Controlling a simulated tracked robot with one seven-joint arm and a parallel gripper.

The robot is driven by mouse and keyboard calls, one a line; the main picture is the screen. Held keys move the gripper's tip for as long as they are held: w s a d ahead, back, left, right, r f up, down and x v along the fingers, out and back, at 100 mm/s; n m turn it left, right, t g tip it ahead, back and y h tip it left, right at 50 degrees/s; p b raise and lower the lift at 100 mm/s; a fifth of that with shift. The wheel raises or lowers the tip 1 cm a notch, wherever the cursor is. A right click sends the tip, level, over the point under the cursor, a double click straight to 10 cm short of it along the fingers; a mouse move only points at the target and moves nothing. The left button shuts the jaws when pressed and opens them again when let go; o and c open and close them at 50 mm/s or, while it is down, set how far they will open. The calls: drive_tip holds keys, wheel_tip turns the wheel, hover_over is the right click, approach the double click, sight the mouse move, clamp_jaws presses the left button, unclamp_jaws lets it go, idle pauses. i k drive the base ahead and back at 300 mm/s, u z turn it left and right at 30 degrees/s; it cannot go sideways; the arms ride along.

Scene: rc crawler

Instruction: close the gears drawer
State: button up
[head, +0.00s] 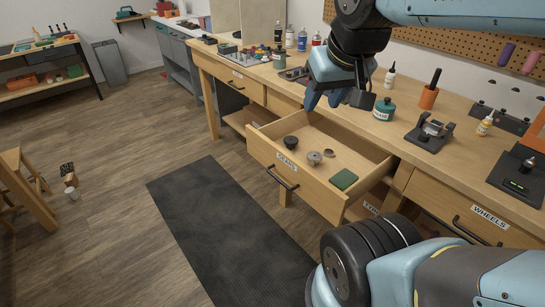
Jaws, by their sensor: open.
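The gears drawer (309,187) is pulled out from the workbench, with its label and dark bar handle (282,178) on the front panel. Inside lie a dark gear (290,142), a grey gear (314,158), a smaller ring-like part (329,153) and a green block (343,179). My gripper (322,104) is open and appears empty. In the picture it shows above the back of the open drawer, by the bench edge, apart from the front panel and handle. My arm hides part of the bench top behind it.
The wooden workbench (395,128) carries bottles, a teal jar (384,109), an orange cup (428,97) and a small fixture (430,133). The wheels drawer (480,222) is at the right. A dark mat (225,230) covers clear floor before the bench. A wooden stool (28,190) stands left.

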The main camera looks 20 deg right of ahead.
sight(315, 131)
drive_tip(key=u, duration=0.05)
drive_tip(key=i, duration=0.45)
drive_tip(key=z, duration=0.05)
drive_tip(key=k, duration=1.9)
drive_tip(key=z, duration=0.45)
drive_tip(key=i, duration=1)
drive_tip(key=u, duration=0.05)
